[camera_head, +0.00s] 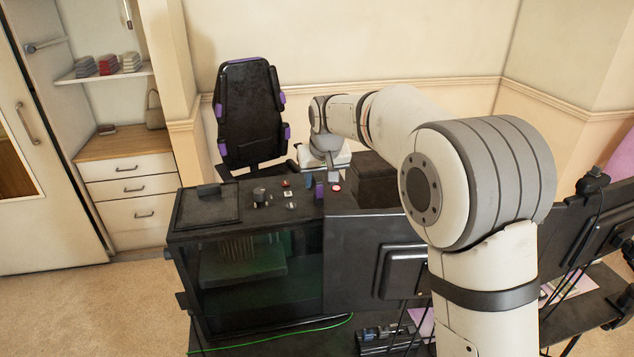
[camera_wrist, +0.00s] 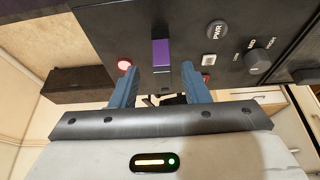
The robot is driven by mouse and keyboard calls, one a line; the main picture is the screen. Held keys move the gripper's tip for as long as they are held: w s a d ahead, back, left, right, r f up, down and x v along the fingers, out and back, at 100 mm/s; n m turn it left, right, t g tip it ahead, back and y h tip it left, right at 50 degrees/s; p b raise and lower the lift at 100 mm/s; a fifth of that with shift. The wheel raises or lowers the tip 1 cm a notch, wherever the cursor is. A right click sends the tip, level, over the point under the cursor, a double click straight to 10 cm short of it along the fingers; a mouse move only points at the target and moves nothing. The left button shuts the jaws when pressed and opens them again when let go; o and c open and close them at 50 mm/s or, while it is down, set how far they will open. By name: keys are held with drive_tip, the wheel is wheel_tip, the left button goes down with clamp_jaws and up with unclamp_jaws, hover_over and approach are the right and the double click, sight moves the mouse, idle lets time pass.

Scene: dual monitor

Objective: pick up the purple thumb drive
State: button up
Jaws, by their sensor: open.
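The purple thumb drive (camera_wrist: 161,53) stands out from the black panel in the wrist view, apparently plugged into it. It shows as a small purple block (camera_head: 319,190) on top of the black computer case (camera_head: 206,213) in the head view. My gripper (camera_wrist: 160,69) is open and empty, with one blue-grey finger to each side of the drive's line. The drive lies between and just beyond the fingertips in the picture. I cannot tell the remaining distance in depth. In the head view my gripper (camera_head: 333,173) is just above and right of the drive.
A dark box (camera_head: 375,180) stands right of my gripper, and a black chair (camera_head: 250,115) behind.

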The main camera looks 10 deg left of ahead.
drive_tip(key=shift+x, duration=0.8)
drive_tip(key=shift+a, duration=0.15)
drive_tip(key=shift+c, duration=0.3)
clamp_jaws()
